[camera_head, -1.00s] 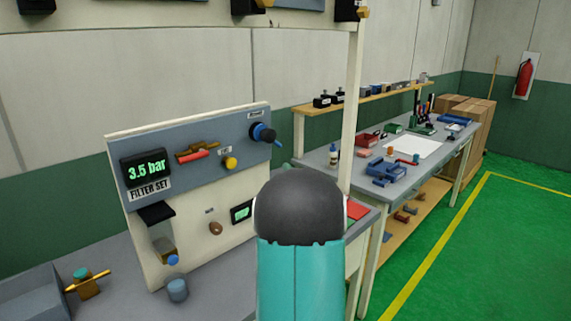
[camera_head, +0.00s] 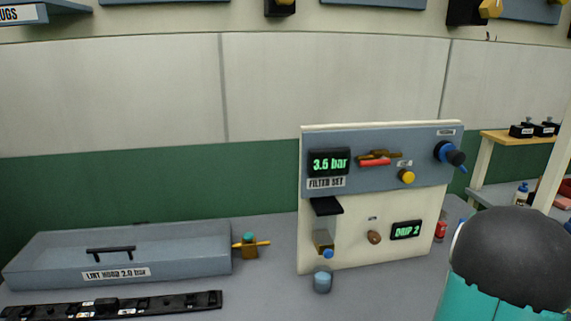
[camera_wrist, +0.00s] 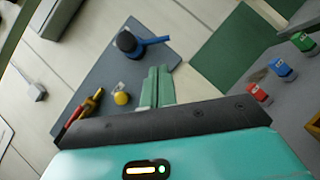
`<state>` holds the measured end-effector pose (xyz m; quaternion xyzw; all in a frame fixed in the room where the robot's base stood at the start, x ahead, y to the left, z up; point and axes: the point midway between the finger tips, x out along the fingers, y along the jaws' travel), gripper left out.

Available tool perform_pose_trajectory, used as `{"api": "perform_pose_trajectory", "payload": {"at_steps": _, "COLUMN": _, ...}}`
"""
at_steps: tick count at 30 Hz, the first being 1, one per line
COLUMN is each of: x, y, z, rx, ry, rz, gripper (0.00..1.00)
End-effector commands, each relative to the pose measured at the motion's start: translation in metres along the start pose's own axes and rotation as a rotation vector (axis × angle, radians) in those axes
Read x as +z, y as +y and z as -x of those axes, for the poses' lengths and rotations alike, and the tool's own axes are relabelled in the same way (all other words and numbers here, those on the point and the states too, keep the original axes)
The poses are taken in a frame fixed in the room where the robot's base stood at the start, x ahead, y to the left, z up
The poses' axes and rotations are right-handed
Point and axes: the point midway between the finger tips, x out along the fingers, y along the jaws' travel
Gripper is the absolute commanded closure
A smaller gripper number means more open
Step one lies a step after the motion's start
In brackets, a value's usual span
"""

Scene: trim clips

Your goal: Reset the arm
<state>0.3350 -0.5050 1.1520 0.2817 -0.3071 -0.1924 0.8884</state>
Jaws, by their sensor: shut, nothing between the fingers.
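My gripper (camera_wrist: 158,88) shows in the wrist view, its two green fingers together with nothing between them. Beyond the fingers is the grey upper part of the filter panel (camera_wrist: 105,75), tilted in that view, with a blue-handled black knob (camera_wrist: 130,42) and a yellow button (camera_wrist: 121,98). The fingers appear apart from the panel, though the distance is hard to judge. In the head view my teal and black arm stands at the lower right, and the gripper itself is not visible there. The filter panel (camera_head: 345,235) stands upright on the bench, its displays reading 3.6 bar and DRIP 2.
A grey box labelled LINT HOOD (camera_head: 190,255) and a black strip (camera_head: 140,303) lie at the left. A brass fitting (camera_head: 250,246) and a small blue cup (camera_head: 322,281) stand near the panel. Red, blue and green small containers (camera_wrist: 281,68) show in the wrist view.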

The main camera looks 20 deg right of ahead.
Motion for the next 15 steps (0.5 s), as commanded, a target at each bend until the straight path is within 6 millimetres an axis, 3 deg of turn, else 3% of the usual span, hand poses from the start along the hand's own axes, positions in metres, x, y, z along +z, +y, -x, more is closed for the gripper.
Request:
{"api": "perform_pose_trajectory", "payload": {"at_steps": 4, "x": -0.003, "y": 0.005, "z": -0.004, "rx": -0.009, "ry": 0.007, "rz": -0.026, "gripper": 1.00}}
{"api": "perform_pose_trajectory", "payload": {"at_steps": 7, "x": -0.015, "y": 0.020, "z": -0.014, "rx": -0.046, "ry": 0.033, "rz": -0.120, "gripper": 1.00}}
{"api": "perform_pose_trajectory", "payload": {"at_steps": 12, "x": -0.055, "y": 0.071, "z": -0.033, "rx": -0.195, "ry": 0.114, "rz": -0.439, "gripper": 1.00}}
{"api": "perform_pose_trajectory", "payload": {"at_steps": 15, "x": -0.083, "y": 0.105, "z": -0.032, "rx": -0.312, "ry": 0.161, "rz": -0.649, "gripper": 1.00}}
